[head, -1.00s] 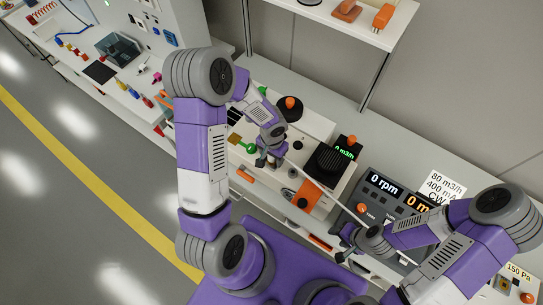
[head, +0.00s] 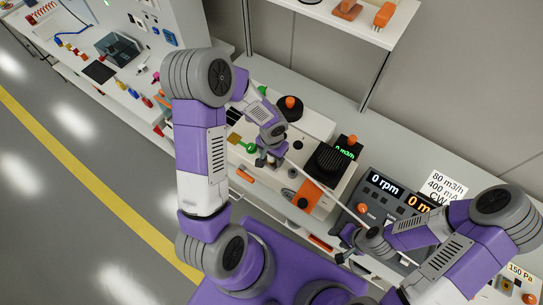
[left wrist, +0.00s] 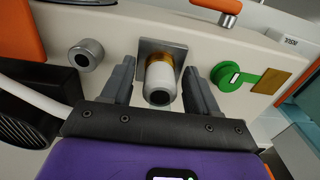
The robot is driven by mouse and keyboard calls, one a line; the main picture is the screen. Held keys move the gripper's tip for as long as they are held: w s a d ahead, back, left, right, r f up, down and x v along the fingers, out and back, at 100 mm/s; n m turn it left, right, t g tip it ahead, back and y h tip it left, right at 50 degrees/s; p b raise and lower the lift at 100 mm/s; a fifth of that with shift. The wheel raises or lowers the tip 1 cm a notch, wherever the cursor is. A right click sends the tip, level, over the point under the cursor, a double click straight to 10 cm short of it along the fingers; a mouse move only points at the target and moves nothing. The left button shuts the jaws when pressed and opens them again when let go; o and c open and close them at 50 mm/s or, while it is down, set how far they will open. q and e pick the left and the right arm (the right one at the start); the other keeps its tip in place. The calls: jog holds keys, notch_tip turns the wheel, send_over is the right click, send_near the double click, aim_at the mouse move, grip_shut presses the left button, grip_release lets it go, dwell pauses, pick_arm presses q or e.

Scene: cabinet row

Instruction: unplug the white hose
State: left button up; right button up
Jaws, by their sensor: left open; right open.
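In the left wrist view, a white cylindrical hose end (left wrist: 160,80) with a dark round face sits in a brass collar on a square metal plate. My left gripper (left wrist: 160,92) is open, with one finger on each side of it and gaps showing. A white hose (left wrist: 38,95) curves in at the left of that view; its link to the white end is hidden. In the head view my left gripper (head: 266,160) is at the front of the white cabinet, and the thin white hose (head: 345,208) runs right from near it. My right gripper (head: 345,243) is open and empty, below the control panel.
A bare grey metal port (left wrist: 86,55) is left of the white end, and a green valve handle (left wrist: 230,77) is to its right. An orange handle (left wrist: 218,5) is above. The control panel (head: 385,200) with displays stands right of the cabinet.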

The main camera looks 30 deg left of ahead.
pick_arm(q)
grip_shut()
jog(key=shift+r, duration=0.15)
pick_arm(e)
jog(key=shift+r, duration=0.15)
pick_arm(q)
jog(key=shift+r+p, duration=2.05)
jog(key=shift+r, duration=0.85)
pick_arm(e)
jog(key=shift+r, duration=1.95)
